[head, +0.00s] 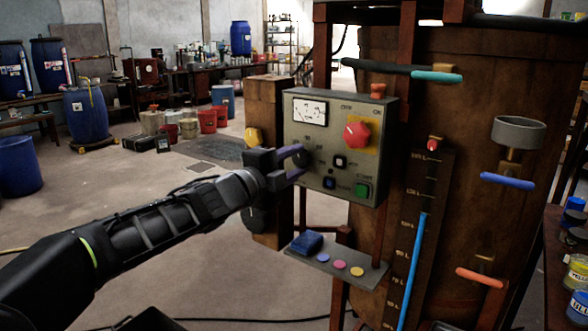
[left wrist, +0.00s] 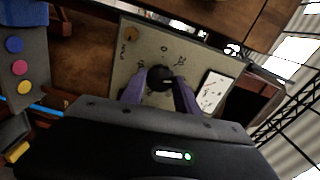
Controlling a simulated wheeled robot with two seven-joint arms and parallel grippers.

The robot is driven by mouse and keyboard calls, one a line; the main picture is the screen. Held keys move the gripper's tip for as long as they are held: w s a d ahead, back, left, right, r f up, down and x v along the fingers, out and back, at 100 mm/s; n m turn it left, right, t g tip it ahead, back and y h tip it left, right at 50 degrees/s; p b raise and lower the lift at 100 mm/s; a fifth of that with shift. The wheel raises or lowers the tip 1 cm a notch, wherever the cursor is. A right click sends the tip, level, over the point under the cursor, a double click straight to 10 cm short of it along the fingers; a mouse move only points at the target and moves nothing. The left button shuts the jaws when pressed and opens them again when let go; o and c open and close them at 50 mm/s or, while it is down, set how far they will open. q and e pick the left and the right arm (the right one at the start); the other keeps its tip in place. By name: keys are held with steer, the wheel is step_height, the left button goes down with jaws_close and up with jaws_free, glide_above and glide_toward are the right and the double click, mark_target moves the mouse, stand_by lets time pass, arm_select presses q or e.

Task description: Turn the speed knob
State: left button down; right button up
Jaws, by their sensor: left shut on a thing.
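The grey control box (head: 318,140) is mounted on the front of the wooden vat. The dark round speed knob sits at the left of its face, below the white dial meter (head: 310,111), mostly hidden by my gripper in the head view. In the left wrist view the black knob (left wrist: 160,77) sits between the purple fingers. My left gripper (head: 301,161) comes in from the left and is shut on the knob, one finger on either side. My right gripper is in neither view.
A red rotary switch (head: 357,134) is on the box's upper right, with a green button (head: 362,190) and dark buttons below. A small shelf (head: 337,269) with a blue block and coloured discs is underneath. Vat handles stick out at right. Open floor lies left.

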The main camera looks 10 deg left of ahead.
arm_select(q)
steer(key=shift+m+b, duration=0.45)
steer(key=shift+m, duration=0.75)
steer(key=c, duration=0.9)
jaws_free()
steer(key=v, duration=0.8)
steer(key=shift+p, duration=0.3)
